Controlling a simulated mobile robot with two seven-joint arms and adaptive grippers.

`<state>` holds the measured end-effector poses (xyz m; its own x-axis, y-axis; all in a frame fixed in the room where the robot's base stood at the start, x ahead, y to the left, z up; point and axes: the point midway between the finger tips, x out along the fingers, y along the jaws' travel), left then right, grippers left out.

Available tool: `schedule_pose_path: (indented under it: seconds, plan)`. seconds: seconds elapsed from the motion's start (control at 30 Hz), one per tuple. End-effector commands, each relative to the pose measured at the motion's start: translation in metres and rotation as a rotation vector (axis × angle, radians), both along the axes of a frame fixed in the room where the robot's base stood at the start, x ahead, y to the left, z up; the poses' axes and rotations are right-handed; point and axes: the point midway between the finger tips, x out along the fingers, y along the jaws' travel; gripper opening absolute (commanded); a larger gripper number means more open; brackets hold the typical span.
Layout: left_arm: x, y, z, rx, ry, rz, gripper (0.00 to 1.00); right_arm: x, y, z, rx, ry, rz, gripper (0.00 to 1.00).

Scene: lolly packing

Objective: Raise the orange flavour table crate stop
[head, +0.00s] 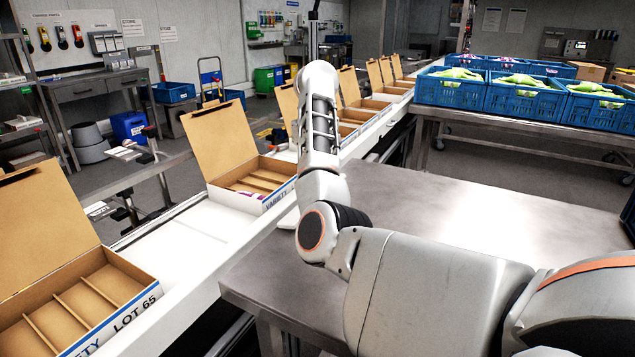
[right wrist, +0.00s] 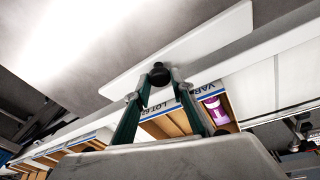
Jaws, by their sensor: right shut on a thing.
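In the right wrist view my right gripper (right wrist: 161,78) has its two dark green fingers closed on a small black knob (right wrist: 159,73). The knob sits on a long, thin white plate (right wrist: 215,40), which looks like the crate stop. The plate lies at a slant along a pale rail. No flavour label shows on it. In the head view my right arm reaches forward over the conveyor edge and hides the gripper, knob and plate. My left gripper is in neither view.
Open cardboard boxes (head: 235,150) with dividers stand in a row on the white conveyor (head: 185,250). One holds a purple item (right wrist: 214,110). A bare steel table (head: 480,225) is at the right. Blue crates (head: 520,103) with green-wrapped goods stand on a table behind it.

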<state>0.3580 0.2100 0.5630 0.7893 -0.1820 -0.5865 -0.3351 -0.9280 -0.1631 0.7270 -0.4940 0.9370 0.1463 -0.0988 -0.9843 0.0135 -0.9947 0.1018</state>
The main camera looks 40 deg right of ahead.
Motion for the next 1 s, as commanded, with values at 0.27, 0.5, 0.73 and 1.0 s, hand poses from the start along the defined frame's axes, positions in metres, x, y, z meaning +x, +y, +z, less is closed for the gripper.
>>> schedule_pose_path:
  seconds: [0.27, 0.5, 0.73, 1.0]
  plan:
    - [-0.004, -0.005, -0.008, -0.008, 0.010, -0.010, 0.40, 0.012, 0.005, -0.005, -0.061, 0.159, 0.002, 0.02]
    - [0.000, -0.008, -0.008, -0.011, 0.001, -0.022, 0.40, 0.017, 0.007, -0.005, -0.095, 0.245, 0.001, 0.02]
    - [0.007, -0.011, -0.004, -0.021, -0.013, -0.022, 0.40, 0.021, 0.009, -0.004, -0.118, 0.299, 0.001, 0.02]
    - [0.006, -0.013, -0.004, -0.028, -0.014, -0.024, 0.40, 0.023, 0.010, -0.001, -0.129, 0.327, 0.001, 0.02]
